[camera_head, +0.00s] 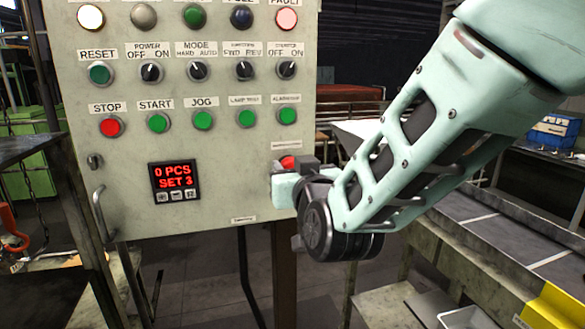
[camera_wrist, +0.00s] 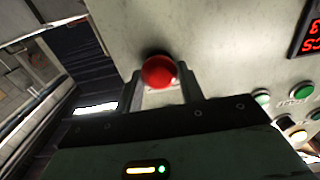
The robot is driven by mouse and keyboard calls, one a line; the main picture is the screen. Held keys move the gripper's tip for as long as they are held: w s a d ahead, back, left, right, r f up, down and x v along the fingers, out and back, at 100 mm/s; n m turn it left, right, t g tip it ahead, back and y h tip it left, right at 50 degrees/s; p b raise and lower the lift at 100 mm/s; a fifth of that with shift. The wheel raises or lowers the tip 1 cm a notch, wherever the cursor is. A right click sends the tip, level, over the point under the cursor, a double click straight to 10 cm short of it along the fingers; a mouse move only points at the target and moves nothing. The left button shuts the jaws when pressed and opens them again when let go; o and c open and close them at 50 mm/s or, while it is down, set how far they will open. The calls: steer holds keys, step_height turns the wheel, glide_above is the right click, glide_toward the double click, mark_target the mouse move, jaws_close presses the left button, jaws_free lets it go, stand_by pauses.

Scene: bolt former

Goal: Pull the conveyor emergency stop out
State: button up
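The conveyor emergency stop is a round red button (camera_head: 288,162) low on the right side of the pale control panel. It also shows in the wrist view as a red knob (camera_wrist: 159,72). My gripper (camera_head: 299,168) is at the panel with its fingers one on each side of the knob. In the wrist view the gripper (camera_wrist: 160,90) has its fingers apart by about the knob's width. Whether they touch the knob cannot be told. The gripper and wrist hide part of the button's surroundings in the head view.
The control panel (camera_head: 215,140) carries several buttons and switches, among them a red STOP button (camera_head: 111,126). A counter display (camera_head: 174,182) reads 0 PCS, SET 3. A door handle (camera_head: 101,214) sticks out at the lower left. A conveyor (camera_head: 480,219) lies to the right.

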jaws_close()
steer(key=shift+s+d+b, duration=0.1)
steer(key=shift+s+b, duration=0.25)
steer(key=shift+b, duration=0.2)
steer(key=shift+f, duration=0.1)
steer(key=o, duration=0.7)
jaws_free()
steer(key=shift+s, duration=0.1)
steer(key=shift+c, duration=0.2)
steer(key=b+v, duration=0.6)
steer(key=v, duration=1.1)
steer(key=shift+s, duration=0.25)
steer(key=shift+d, duration=0.1)
